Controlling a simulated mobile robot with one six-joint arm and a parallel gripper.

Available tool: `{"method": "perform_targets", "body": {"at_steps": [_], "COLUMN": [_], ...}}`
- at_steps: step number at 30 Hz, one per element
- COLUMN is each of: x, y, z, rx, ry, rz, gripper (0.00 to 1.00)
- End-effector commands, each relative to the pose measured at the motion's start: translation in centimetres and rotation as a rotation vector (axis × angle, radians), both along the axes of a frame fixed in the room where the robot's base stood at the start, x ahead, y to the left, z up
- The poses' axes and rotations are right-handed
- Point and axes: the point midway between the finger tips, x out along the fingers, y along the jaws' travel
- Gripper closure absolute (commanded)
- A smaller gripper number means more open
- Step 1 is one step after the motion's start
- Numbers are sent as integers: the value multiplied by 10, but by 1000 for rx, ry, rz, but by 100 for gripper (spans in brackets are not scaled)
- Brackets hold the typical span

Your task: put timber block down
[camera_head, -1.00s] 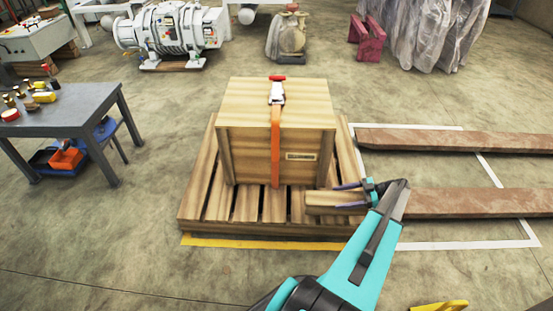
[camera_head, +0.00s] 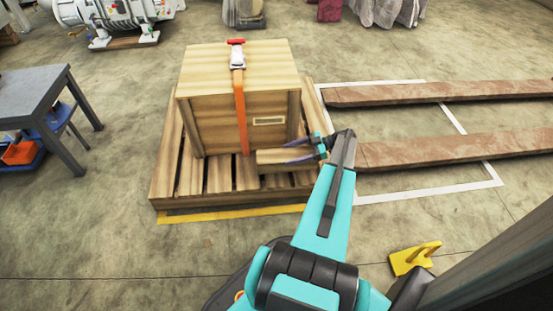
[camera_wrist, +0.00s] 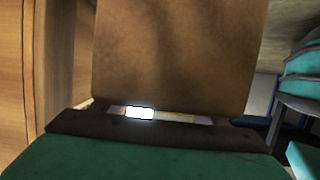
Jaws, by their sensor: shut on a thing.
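The timber block (camera_head: 270,157) is a short, pale wooden piece at the right front of the pallet (camera_head: 180,190), beside the wooden crate (camera_head: 215,120). My gripper (camera_head: 300,150) is shut on the block's right end, with its fingers along the block's sides. In the wrist view the block's brown face (camera_wrist: 180,50) fills the middle. I cannot tell whether the block touches the pallet slats or hangs just above them.
An orange strap (camera_head: 241,115) runs over the crate. A yellow object (camera_head: 413,259) stands on the floor at lower right. A grey table (camera_head: 35,92) stands at left.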

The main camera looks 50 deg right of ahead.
Motion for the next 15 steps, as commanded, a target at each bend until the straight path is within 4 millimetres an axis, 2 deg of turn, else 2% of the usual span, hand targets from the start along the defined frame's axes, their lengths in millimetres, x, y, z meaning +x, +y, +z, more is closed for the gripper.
{"method": "perform_targets", "body": {"at_steps": [9,15], "x": [43,58], "y": [23,30], "z": [-5,-5], "rx": [2,1], "ry": [-4,-3], "rz": [2,1], "gripper": [87,87]}}
